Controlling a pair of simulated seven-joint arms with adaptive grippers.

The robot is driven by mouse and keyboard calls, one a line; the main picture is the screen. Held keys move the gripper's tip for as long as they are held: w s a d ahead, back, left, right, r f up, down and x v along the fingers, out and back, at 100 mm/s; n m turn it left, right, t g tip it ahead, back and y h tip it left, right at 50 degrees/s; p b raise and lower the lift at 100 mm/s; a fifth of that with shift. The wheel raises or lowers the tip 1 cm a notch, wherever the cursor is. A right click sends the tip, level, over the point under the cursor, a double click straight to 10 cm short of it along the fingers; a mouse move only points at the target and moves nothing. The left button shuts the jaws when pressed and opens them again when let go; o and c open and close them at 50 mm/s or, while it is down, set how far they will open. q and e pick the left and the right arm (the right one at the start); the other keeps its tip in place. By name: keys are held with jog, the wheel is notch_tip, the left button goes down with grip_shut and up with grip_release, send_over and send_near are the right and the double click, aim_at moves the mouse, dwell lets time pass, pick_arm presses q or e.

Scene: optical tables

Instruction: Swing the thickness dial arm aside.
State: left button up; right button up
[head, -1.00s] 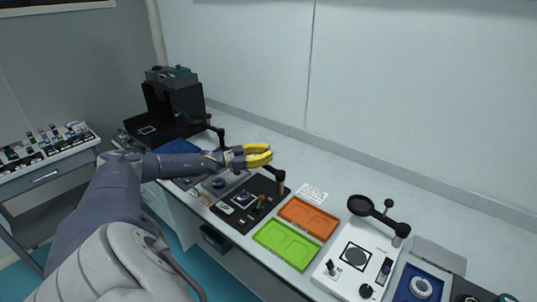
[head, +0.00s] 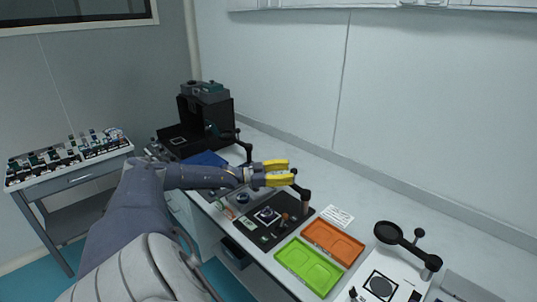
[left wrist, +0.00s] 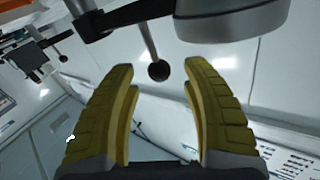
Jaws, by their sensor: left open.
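The dial arm is a dark arm (head: 302,190) on a short brown post at the back of a black base plate (head: 252,222). My left gripper (head: 287,172) has yellow fingers and is over the far side of that plate, partly hiding the arm. In the left wrist view, a thin rod with a dark ball knob (left wrist: 158,71) shows between the open fingertips. The dark arm (left wrist: 135,13) and a large grey round housing (left wrist: 230,15) are above it. I cannot tell whether the fingers touch the knob. My right gripper is not in view.
Orange (head: 333,242) and green (head: 308,265) trays lie right of the black plate. A white station (head: 378,285) with a black round-headed arm (head: 388,232) stands further right. A black box-like instrument (head: 207,115) is at the back left. The wall runs behind the table.

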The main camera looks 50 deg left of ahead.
pick_arm(q)
jog(key=v, duration=0.9)
jog(key=shift+s+a+r, duration=0.1)
jog(key=shift+r, duration=0.05)
jog(key=shift+r, duration=2.4)
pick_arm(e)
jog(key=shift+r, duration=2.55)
